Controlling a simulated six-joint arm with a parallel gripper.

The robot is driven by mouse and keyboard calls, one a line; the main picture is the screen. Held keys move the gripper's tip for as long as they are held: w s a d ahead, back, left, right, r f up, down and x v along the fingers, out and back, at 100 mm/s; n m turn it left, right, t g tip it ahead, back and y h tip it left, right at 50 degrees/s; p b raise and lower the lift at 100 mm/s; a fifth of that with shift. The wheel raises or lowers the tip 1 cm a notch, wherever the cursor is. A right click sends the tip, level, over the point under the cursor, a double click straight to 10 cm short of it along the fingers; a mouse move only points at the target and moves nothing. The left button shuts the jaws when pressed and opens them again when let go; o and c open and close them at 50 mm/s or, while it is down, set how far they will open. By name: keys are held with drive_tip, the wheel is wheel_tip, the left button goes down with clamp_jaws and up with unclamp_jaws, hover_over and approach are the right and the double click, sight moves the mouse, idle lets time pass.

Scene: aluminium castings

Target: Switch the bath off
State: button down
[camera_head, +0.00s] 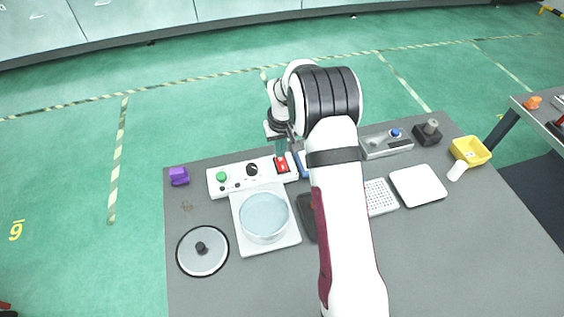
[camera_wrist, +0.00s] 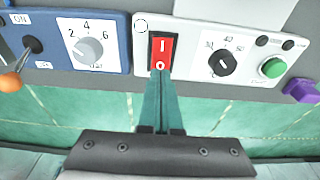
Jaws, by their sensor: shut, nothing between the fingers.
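The bath is a round clear vessel (camera_head: 264,216) on a white base, with a white control box (camera_head: 230,188) behind it. The box carries a green button, a black knob and a red rocker switch (camera_head: 282,164). In the wrist view the red rocker (camera_wrist: 161,52) sits in a black frame, marked I and O. My gripper (camera_wrist: 160,78) is shut and empty, its teal fingertips at the O end of the rocker. I cannot tell if they touch it. In the head view my gripper (camera_head: 280,151) is just behind the switch, and my arm hides part of the bench.
A blue panel with a dial (camera_wrist: 88,50) and a toggle (camera_wrist: 33,45) stands beside the control box. A black-knobbed lid (camera_head: 202,262) lies front left, a purple block (camera_head: 178,176) back left. A white tray (camera_head: 419,185) and yellow bin (camera_head: 470,151) stand right.

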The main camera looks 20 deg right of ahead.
drive_tip(key=shift+f, duration=0.7)
idle(0.3)
wheel_tip(320, 180, up, 6)
drive_tip(key=shift+r, duration=0.5)
